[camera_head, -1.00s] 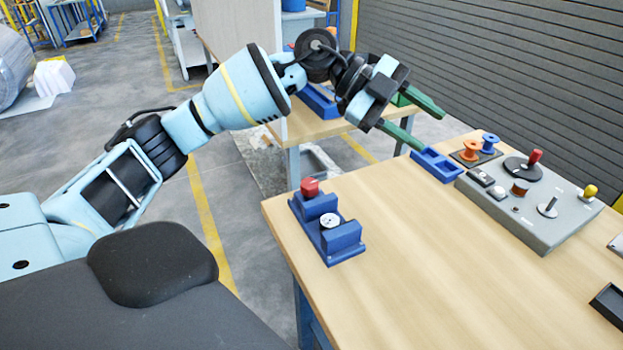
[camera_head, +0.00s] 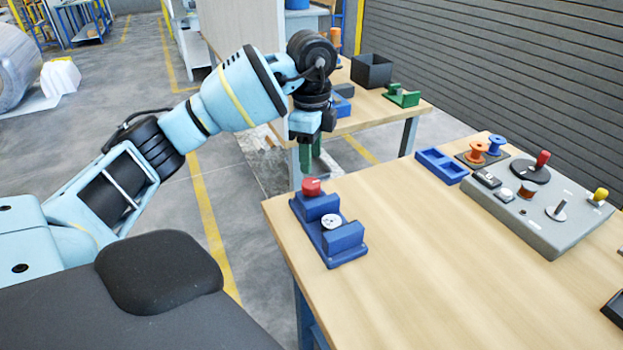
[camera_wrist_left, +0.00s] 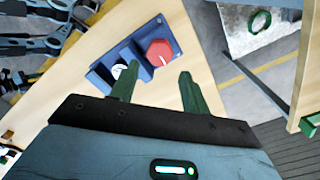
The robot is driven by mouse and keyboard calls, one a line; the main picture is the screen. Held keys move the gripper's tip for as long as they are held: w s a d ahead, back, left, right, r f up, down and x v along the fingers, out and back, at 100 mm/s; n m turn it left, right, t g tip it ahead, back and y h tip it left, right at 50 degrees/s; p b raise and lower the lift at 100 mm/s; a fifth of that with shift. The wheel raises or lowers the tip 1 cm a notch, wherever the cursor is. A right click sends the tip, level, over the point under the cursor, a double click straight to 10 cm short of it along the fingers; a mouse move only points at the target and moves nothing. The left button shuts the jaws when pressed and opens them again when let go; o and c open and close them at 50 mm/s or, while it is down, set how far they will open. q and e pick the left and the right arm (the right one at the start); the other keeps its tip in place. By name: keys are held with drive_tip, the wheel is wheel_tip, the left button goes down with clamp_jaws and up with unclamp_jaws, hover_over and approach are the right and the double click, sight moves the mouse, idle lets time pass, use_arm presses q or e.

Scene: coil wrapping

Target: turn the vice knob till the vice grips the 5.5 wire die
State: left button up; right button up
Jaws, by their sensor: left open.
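The blue vice (camera_head: 331,234) stands at the near left corner of the wooden table. Its red knob (camera_head: 311,187) is on the far end, and a white-faced round die (camera_head: 330,221) sits between its jaws. In the left wrist view the vice (camera_wrist_left: 128,58), the red knob (camera_wrist_left: 158,52) and the die (camera_wrist_left: 118,70) show beyond the fingertips. My left gripper (camera_head: 308,170) points down just above and behind the knob. Its green fingers (camera_wrist_left: 157,80) are apart and empty, with the knob seen between and beyond them. My right gripper is not in view.
A grey control panel (camera_head: 540,225) with knobs and a blue two-pocket tray (camera_head: 441,166) are at the table's right and back. Orange and blue spools stand beside them. A second table (camera_head: 375,105) is behind. The middle of the table is clear.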

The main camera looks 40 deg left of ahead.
sight(311, 183)
use_arm(q)
wheel_tip(311, 183, down, 7)
idle(0.4)
drive_tip(key=c, duration=0.7)
